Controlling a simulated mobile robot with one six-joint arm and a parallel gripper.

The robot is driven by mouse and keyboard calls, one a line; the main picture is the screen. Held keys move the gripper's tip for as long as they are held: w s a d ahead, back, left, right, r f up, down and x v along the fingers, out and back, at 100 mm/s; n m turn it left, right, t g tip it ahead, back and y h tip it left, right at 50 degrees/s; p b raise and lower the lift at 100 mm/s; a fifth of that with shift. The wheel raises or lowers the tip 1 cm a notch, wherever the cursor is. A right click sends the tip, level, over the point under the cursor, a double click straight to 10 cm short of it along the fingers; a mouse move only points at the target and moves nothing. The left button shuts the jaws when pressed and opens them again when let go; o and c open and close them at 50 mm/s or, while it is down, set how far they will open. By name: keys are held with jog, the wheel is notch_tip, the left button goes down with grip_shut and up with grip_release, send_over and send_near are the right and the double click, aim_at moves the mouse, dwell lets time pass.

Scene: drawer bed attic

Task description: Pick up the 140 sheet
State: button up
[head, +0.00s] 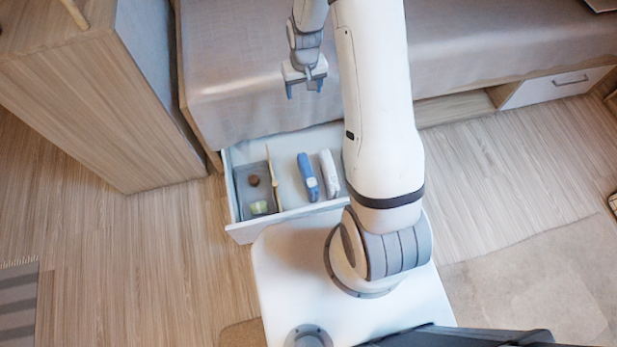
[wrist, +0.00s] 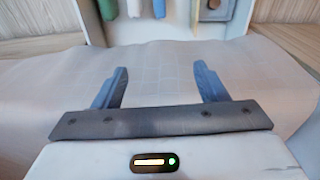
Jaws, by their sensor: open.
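An open white drawer (head: 243,232) juts from under the bed and holds folded bundles. A blue bundle with a pale label (head: 307,177) lies beside a whitish-grey bundle (head: 329,174). The wrist view shows the blue bundle (wrist: 159,8) and the whitish one (wrist: 133,8) at its top edge, with a green bundle (wrist: 108,9) beside them, which my arm seems to hide in the head view. I cannot read any label, so which is the 140 sheet is unclear. My gripper (head: 305,88) is open and empty above the bed, beyond the drawer; its blue fingers (wrist: 160,67) point toward the drawer in the wrist view.
A grey tray (head: 241,199) in the drawer's left part holds a brown round thing (head: 254,180) and a pale green one (head: 259,207). A thin wooden divider (head: 274,180) stands beside it. A wooden cabinet (head: 100,105) is at left. The bed (head: 235,75) lies behind.

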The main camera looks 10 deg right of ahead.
notch_tip(320, 180, down, 20)
jog(key=f+b, duration=0.1)
jog(key=b, duration=0.3)
jog(key=g+b, duration=0.1)
jog(key=b, duration=0.4)
send_over(308, 171)
jog(key=f, duration=2)
jog(key=shift+a+f, duration=0.2)
jog(key=shift+f, duration=0.05)
jog(key=f, duration=0.2)
jog(key=f+b, duration=0.1)
jog(key=f, duration=0.2)
jog(key=shift+d+f+b, duration=0.2)
jog(key=shift+f+b, duration=0.05)
jog(key=shift+b, duration=0.05)
jog(key=shift+r, duration=0.1)
jog(key=shift+c, duration=0.6)
grip_shut()
